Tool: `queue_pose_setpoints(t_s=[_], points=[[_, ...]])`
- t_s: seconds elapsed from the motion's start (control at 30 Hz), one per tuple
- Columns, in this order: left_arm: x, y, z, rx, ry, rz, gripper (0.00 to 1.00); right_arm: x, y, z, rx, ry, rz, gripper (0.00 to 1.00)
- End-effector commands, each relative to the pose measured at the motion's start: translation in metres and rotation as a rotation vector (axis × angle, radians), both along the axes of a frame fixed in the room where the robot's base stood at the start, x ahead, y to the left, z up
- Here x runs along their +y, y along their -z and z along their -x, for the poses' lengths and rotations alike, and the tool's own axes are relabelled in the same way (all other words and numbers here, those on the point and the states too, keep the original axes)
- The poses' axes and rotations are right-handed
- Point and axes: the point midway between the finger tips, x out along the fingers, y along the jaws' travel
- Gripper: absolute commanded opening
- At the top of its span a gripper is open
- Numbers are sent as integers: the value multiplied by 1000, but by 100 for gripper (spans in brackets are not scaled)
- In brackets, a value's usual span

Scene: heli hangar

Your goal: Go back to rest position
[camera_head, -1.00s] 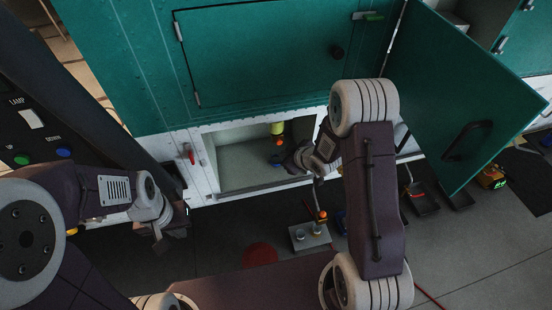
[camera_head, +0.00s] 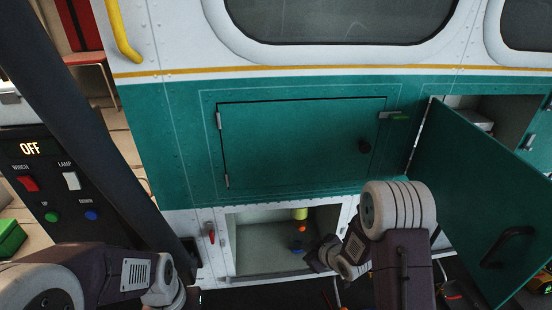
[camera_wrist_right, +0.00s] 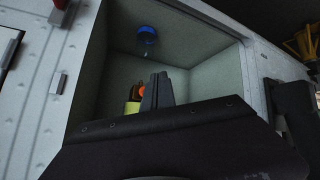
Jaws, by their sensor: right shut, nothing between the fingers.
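My right arm comes up from the bottom right of the head view. Its gripper (camera_head: 318,257) is at the right side of the opening of a low white compartment (camera_head: 255,262). In the right wrist view the dark fingers (camera_wrist_right: 157,92) are together and hold nothing, pointing into the compartment. My left arm (camera_head: 115,272) shows at the bottom left of the head view, with its gripper below the frame edge.
Inside the compartment are a yellow bottle (camera_head: 300,213), an orange part (camera_head: 301,227) and a blue round thing (camera_wrist_right: 147,35). A green door (camera_head: 480,190) stands open at right. A switch panel (camera_head: 50,180) is at left.

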Motion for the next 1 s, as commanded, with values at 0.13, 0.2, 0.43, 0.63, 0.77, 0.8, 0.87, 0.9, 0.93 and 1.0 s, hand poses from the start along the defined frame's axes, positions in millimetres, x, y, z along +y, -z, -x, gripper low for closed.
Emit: queue_pose_setpoints(t_s=[0.13,0.2,0.43,0.63,0.77,0.8,0.87,0.9,0.93,1.0], points=[[0,18,0,0,0,0,0,14,-36,-18,-116,-30,9,0],[0,30,0,0,0,0,0,14,-64,-18,-161,1,21,0],[0,49,0,0,0,0,0,-23,-48,97,256,400,-16,0],[0,46,0,0,0,0,0,-24,-16,196,657,615,-57,0],[0,46,0,0,0,0,0,-22,-13,217,747,657,-56,0],[0,46,0,0,0,0,0,-22,-12,218,751,662,-57,0],[0,46,0,0,0,0,0,-22,-13,217,750,663,-58,0],[0,46,0,0,0,0,0,-22,-12,217,749,662,-57,0],[0,46,0,0,0,0,0,-22,-12,217,748,662,-56,0],[0,46,0,0,0,0,0,-23,-12,217,748,662,-56,0]])
